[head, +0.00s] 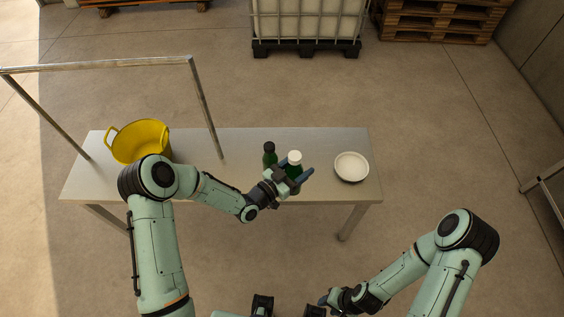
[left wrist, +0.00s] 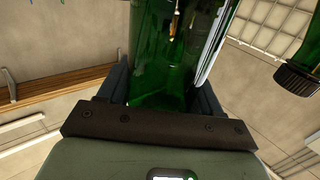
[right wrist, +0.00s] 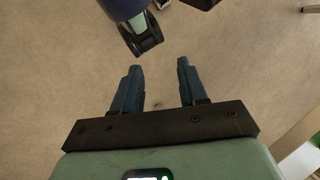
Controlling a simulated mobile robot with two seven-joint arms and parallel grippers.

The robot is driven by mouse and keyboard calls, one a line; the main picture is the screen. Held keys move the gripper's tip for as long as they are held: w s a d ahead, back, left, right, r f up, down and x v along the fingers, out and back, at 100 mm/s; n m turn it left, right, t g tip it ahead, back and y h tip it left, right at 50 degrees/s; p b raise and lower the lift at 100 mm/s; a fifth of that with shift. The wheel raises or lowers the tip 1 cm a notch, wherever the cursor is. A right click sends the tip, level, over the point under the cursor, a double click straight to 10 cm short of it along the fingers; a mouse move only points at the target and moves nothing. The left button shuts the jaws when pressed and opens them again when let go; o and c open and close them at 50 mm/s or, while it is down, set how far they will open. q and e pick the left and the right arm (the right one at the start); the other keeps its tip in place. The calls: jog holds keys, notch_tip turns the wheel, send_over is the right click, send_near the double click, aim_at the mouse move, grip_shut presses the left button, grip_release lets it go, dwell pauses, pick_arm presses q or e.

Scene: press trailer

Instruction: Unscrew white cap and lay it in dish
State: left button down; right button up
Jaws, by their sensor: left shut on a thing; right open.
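A green bottle (head: 293,171) with a white cap (head: 294,157) stands upright over the table. My left gripper (head: 296,175) is shut around the bottle's body below the cap. In the left wrist view the green glass (left wrist: 175,60) fills the space between the fingers; the cap is out of that view. I cannot tell whether the bottle touches the table. A white round dish (head: 351,167) lies to the right of the bottle and looks empty. My right gripper (right wrist: 153,88) is open and empty, low in front of the table, with only floor between its fingers.
A second green bottle with a dark cap (head: 269,154) stands close left of the held one; its dark cap shows in the left wrist view (left wrist: 298,78). A yellow tub (head: 140,142) and a metal frame (head: 110,64) are at left. The tabletop (head: 222,143) is clear elsewhere.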

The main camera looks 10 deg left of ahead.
jog(key=shift+o, duration=1.3)
jog(key=shift+w, duration=0.1)
jog(key=w+d+r+m+t+h, duration=0.15)
jog(key=w+m, duration=0.65)
jog(key=w, duration=1.8)
jog(key=w+a+r+m+h, duration=0.15)
jog(key=w+r+m, duration=0.25)
jog(key=w+r, duration=0.55)
notch_tip(320, 180, up, 30)
jog(key=m, duration=0.9)
send_over(295, 155)
jog(key=shift+w+d+h, duration=0.15)
jog(key=shift+w+h, duration=0.1)
jog(key=shift+h, duration=0.05)
jog(key=shift+s+r+g, duration=0.15)
jog(key=shift+s+g, duration=0.1)
jog(key=shift+s, duration=0.05)
jog(key=shift+f, duration=3.95)
